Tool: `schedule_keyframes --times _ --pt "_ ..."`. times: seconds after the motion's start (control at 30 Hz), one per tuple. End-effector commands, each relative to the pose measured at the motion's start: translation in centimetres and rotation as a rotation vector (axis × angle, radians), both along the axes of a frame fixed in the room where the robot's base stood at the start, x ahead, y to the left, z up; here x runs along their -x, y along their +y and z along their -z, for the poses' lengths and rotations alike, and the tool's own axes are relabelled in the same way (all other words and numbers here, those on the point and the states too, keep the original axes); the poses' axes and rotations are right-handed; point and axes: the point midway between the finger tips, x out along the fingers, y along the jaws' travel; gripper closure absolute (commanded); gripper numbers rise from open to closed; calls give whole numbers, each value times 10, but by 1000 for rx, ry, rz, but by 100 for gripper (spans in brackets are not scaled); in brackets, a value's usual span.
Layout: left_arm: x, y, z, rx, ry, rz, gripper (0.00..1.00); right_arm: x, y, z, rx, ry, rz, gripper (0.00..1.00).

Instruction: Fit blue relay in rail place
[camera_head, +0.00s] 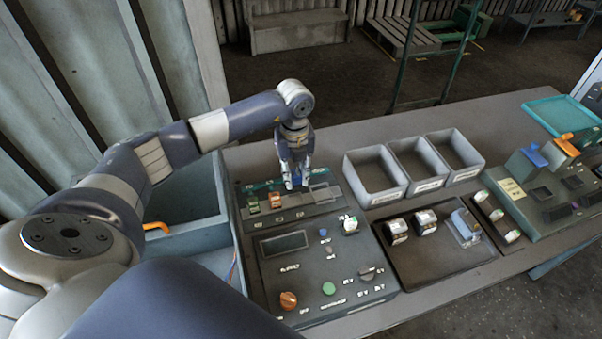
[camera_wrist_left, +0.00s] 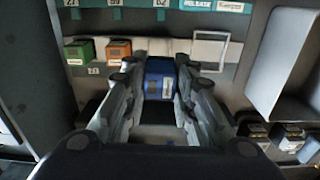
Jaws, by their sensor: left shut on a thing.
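My left gripper (camera_head: 296,184) is above the rail panel (camera_head: 312,206) at the back of the control console. It is shut on the blue relay (camera_wrist_left: 159,80), which sits between its fingers in the left wrist view. In the head view the fingers mostly hide the relay. On the rail, a green relay (camera_wrist_left: 80,52) and an orange relay (camera_wrist_left: 119,48) sit left of the blue one. To the right of the blue relay is a pale framed area (camera_wrist_left: 210,50) on the rail panel. I cannot tell whether the blue relay touches the rail. My right gripper is not in view.
Three grey bins (camera_head: 376,175) stand right of the rail panel. A dark tray (camera_head: 437,262) with several small parts lies in front of them. The console (camera_head: 318,262) has knobs and buttons. A deep blue-grey box (camera_head: 190,239) stands at the left.

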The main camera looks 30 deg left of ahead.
Motion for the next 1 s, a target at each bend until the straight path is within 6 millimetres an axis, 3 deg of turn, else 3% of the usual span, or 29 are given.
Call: schedule_keyframes --times 0.27,0.7,1.0 --pt "0 1 11 0 1 -37 90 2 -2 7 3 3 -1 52" --pt "0 1 54 0 1 -33 90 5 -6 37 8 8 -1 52" --pt "0 1 59 -1 1 -33 90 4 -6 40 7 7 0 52"
